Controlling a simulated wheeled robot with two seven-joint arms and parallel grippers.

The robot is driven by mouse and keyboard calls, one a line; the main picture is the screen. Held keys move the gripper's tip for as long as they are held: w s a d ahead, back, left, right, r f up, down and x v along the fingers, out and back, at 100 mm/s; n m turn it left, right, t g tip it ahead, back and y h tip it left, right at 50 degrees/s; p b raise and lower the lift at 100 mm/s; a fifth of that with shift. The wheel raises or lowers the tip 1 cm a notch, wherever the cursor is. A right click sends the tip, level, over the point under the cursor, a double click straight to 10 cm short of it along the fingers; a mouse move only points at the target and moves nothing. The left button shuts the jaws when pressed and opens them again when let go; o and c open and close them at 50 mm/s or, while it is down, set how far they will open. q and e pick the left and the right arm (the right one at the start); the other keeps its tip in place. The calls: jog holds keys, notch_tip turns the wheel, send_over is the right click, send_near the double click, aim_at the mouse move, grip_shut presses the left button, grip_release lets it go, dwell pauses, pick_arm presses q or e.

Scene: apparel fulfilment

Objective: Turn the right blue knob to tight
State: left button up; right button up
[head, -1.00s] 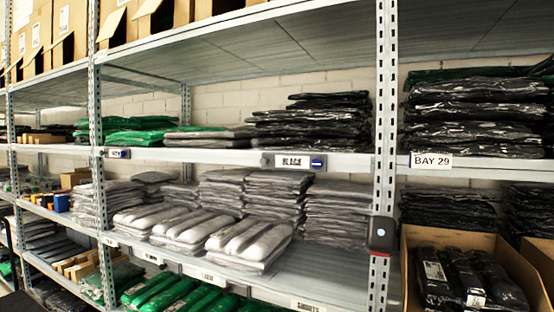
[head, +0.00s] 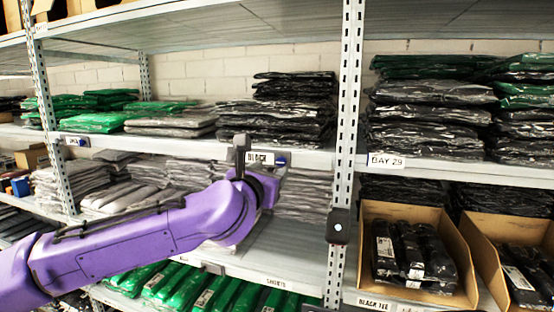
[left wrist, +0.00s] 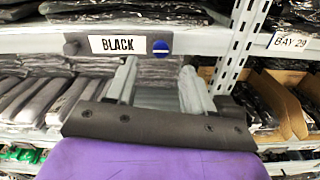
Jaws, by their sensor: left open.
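The round blue knob (head: 281,160) sits on the grey shelf-edge rail, just right of the BLACK label (head: 258,158). In the left wrist view the blue knob (left wrist: 161,47) shows a pale, roughly level line across its face. My purple left arm reaches in from the left. Its open, empty gripper (left wrist: 160,82) has its two grey fingers spread below the blue knob in the wrist view, apparently not touching it. In the head view my arm's end partly hides the fingers. My right gripper is out of view.
A perforated upright (head: 344,130) stands right of the knob, with a small dark device (head: 338,226) on it. Folded bagged garments (head: 290,125) fill the shelf above the rail. Grey stacks lie below. Open cartons (head: 455,225) stand at right.

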aim_at(280, 162)
pick_arm(q)
jog(key=p+x, duration=0.2)
jog(key=x, duration=0.3)
jog(key=shift+w+d+r+p, duration=0.2)
jog(key=shift+w+p, duration=0.1)
jog(key=shift+w+d+f, duration=0.15)
jog(key=shift+w+f, duration=0.1)
jog(key=shift+w, duration=0.35)
jog(key=shift+c, duration=0.3)
grip_shut()
